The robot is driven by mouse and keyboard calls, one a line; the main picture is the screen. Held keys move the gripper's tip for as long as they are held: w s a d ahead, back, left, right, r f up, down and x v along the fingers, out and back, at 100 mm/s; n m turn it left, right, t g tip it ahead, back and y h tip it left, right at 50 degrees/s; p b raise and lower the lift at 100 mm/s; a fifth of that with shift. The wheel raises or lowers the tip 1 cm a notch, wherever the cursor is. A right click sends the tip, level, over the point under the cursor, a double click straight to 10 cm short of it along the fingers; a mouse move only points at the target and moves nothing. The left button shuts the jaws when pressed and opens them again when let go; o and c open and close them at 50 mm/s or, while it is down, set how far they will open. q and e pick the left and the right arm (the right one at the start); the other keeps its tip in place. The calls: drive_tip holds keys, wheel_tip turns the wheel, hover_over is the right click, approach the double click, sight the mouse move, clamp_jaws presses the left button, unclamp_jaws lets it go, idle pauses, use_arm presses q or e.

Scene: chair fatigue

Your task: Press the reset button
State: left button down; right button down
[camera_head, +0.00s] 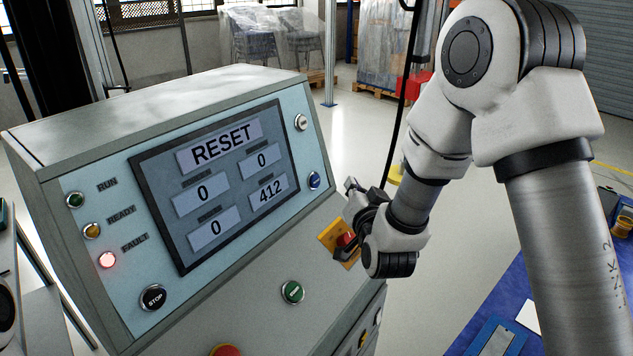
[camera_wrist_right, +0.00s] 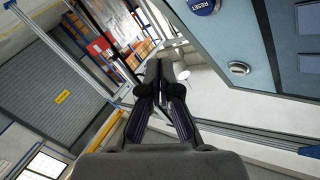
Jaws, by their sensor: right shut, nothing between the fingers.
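The blue reset button (camera_head: 314,180) is at the right edge of the console's sloped panel. In the right wrist view the blue button (camera_wrist_right: 203,6), labelled RESET, is at the top, right of the fingertips. My right gripper (camera_head: 350,187) is beside the console's right edge, a little right of and near the level of the button, apart from it. Its fingers (camera_wrist_right: 160,75) are closed together with nothing between them. My left gripper is not in view.
The console screen (camera_head: 225,188) reads RESET. The red FAULT lamp (camera_head: 107,260) glows. The floor behind my right arm is open.

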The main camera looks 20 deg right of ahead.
sight(316, 181)
drive_tip(key=shift+w+a+f, duration=0.25)
drive_tip(key=shift+w+a, duration=0.25)
drive_tip(key=shift+w, duration=0.35)
drive_tip(key=shift+w+a+f, duration=0.3)
drive_tip(key=shift+w+a, duration=0.25)
drive_tip(key=shift+w, duration=0.3)
drive_tip(key=shift+w+a+f, duration=0.25)
drive_tip(key=shift+w+a, duration=0.25)
drive_tip(key=shift+w, duration=0.35)
drive_tip(key=shift+w+a+f, duration=0.1)
drive_tip(key=shift+w+a, duration=0.1)
drive_tip(key=shift+w, duration=0.15)
drive_tip(key=shift+w+a+b, duration=0.2)
drive_tip(key=shift+w+b, duration=0.1)
drive_tip(key=shift+s+d, duration=0.4)
drive_tip(key=shift+s, duration=0.25)
